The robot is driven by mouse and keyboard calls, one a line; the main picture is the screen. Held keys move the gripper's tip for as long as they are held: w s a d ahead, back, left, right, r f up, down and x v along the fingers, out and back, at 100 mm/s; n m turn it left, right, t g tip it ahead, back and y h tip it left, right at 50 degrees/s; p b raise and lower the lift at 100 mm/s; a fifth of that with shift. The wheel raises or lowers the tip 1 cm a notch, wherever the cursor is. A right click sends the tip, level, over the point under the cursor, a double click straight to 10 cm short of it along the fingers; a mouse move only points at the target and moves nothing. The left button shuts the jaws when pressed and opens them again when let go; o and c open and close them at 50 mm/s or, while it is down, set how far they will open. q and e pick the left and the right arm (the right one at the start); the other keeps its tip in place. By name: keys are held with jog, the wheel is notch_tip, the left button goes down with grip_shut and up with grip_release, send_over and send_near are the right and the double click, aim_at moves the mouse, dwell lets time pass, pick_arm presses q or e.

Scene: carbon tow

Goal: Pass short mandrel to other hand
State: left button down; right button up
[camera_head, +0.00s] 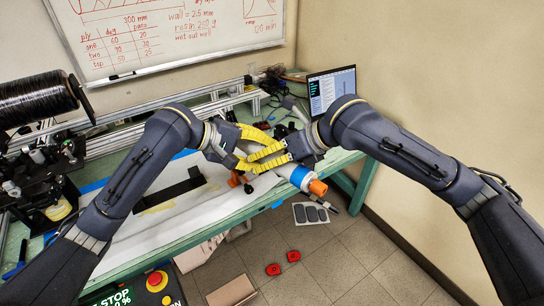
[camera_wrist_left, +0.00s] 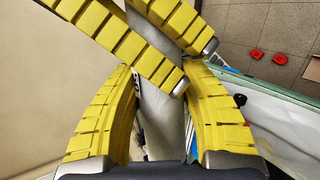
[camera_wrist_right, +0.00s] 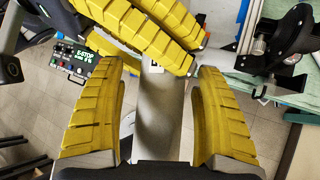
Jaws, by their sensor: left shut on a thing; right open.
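The short mandrel is a smooth grey cylinder (camera_wrist_left: 160,112), seen in the left wrist view between the yellow fingers of my left gripper (camera_wrist_left: 163,75). My left gripper is shut on it. In the right wrist view the mandrel (camera_wrist_right: 160,115) lies between the fingers of my right gripper (camera_wrist_right: 160,68), which are open with a gap on both sides. The two grippers face each other with crossed fingers. In the head view my left gripper (camera_head: 278,145) and right gripper (camera_head: 247,163) overlap above the table, and their fingers hide most of the mandrel.
A laptop (camera_head: 331,88) stands behind my right arm. A black tow spool (camera_head: 35,99) is at the left. White sheet (camera_head: 150,232) covers the green table.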

jog(key=shift+c, duration=0.5)
grip_shut()
pick_arm(q)
jog(key=c, duration=0.7)
grip_release()
